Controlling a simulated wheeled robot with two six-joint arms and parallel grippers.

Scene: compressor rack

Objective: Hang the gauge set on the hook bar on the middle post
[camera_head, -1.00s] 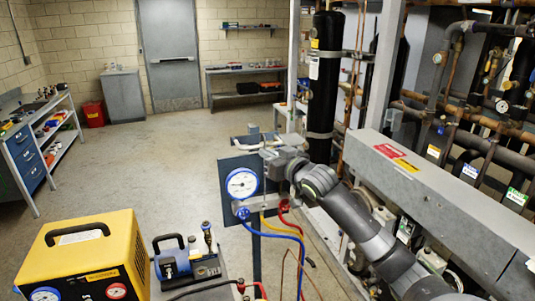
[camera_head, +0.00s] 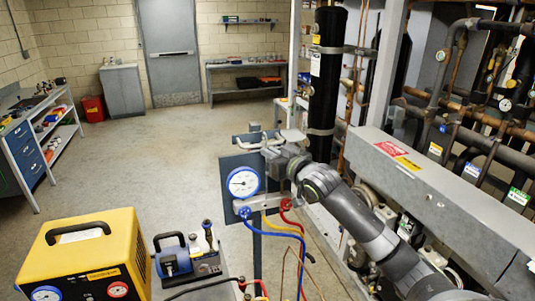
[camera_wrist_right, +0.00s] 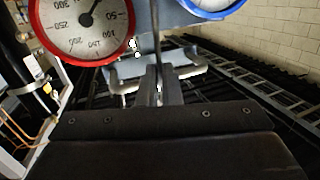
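The gauge set shows in the head view as a blue-rimmed gauge (camera_head: 243,182) over a grey manifold with blue, yellow and red hoses. In the right wrist view its red-rimmed gauge (camera_wrist_right: 88,22) and part of its blue-rimmed gauge (camera_wrist_right: 212,5) show. My right gripper (camera_wrist_right: 160,92) is shut on the thin hanger of the gauge set, between the gauges. In the head view the gripper (camera_head: 272,151) is at the top of a dark panel on the middle post (camera_head: 257,245). The hook bar (camera_head: 244,138) is close by; whether the hanger touches it I cannot tell. My left gripper is out of view.
A yellow recovery machine (camera_head: 85,260) and a small blue pump (camera_head: 178,260) stand at the front left. The long grey housing (camera_head: 440,190) and piping of the rack lie to the right, near my right arm. The floor (camera_head: 150,170) behind is clear.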

